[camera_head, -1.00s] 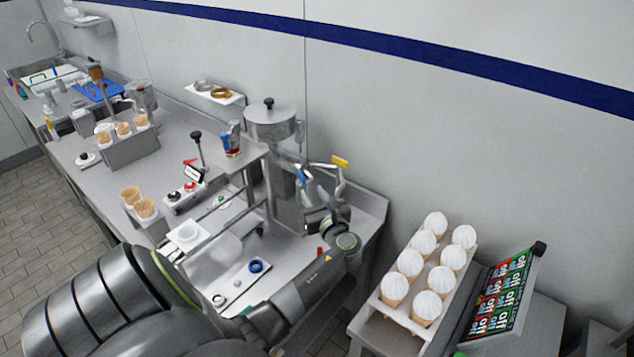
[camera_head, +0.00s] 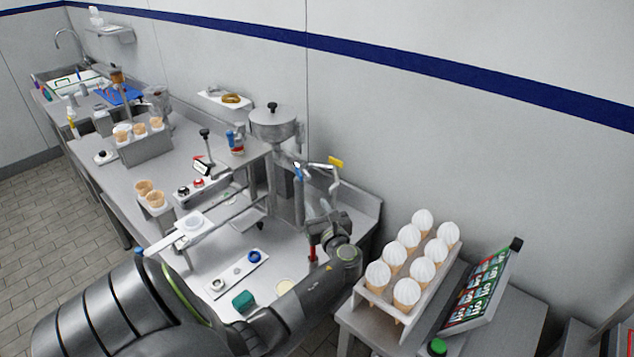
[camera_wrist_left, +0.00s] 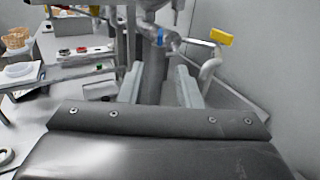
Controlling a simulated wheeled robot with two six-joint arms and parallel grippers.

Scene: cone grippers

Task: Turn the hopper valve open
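The metal hopper (camera_head: 273,126) with a black-knobbed lid stands against the back wall. Pipework below it carries a yellow-tipped lever (camera_head: 336,161) and a blue handle (camera_head: 298,173). The left wrist view also shows the yellow tip (camera_wrist_left: 221,37) and blue part (camera_wrist_left: 160,37); I cannot tell which is the hopper valve. My left gripper (camera_head: 318,206) is below and in front of these handles. In the left wrist view its pale fingers (camera_wrist_left: 160,86) are apart, with a vertical grey pipe (camera_wrist_left: 154,68) showing between them, and touch neither handle. My right gripper is out of view.
A rack (camera_head: 379,303) of white-topped cones stands at the right, beside a tilted colourful panel (camera_head: 482,290). A white strip (camera_head: 222,284) with rings and a green block (camera_head: 243,300) lie near my left arm. A red upright piece (camera_head: 312,252) is close to the gripper.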

